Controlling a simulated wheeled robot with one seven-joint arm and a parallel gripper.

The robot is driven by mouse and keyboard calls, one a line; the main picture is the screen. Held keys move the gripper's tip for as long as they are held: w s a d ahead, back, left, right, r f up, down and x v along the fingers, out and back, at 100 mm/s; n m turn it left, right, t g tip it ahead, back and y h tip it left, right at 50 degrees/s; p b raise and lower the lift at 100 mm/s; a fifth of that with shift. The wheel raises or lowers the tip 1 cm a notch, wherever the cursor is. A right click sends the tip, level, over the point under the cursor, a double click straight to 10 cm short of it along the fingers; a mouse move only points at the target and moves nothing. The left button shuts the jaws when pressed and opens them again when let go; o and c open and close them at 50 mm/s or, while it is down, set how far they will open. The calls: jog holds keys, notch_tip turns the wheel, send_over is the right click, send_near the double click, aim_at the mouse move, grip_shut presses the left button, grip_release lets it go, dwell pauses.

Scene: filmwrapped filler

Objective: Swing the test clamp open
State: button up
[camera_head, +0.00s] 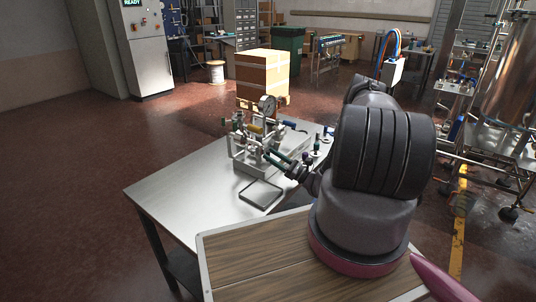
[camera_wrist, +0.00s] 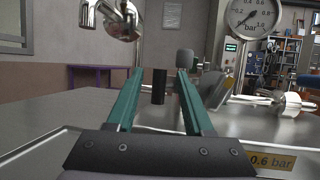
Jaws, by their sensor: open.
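The test fixture (camera_head: 252,150) stands on the metal table, a crowded assembly of pale metal parts with a round pressure gauge (camera_head: 267,104) on top. The gauge also shows at the upper right of the wrist view (camera_wrist: 254,16). My gripper (camera_head: 270,157) reaches into the fixture's right side. In the wrist view its two green fingers (camera_wrist: 158,74) are apart. A black upright cylinder (camera_wrist: 158,88), perhaps the clamp's handle, appears between them, apparently untouched. A dark grey knob (camera_wrist: 184,57) shows by the right fingertip. The clamp's arm cannot be clearly made out.
The metal table (camera_head: 180,190) is bare at its left and front. A flat metal frame (camera_head: 261,194) lies before the fixture. Small bottle-like items (camera_head: 317,146) stand to its right. A cardboard box (camera_head: 262,72) stands on the floor behind.

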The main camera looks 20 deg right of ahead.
jog(key=shift+x, duration=1.1)
grip_shut()
dwell(0.7)
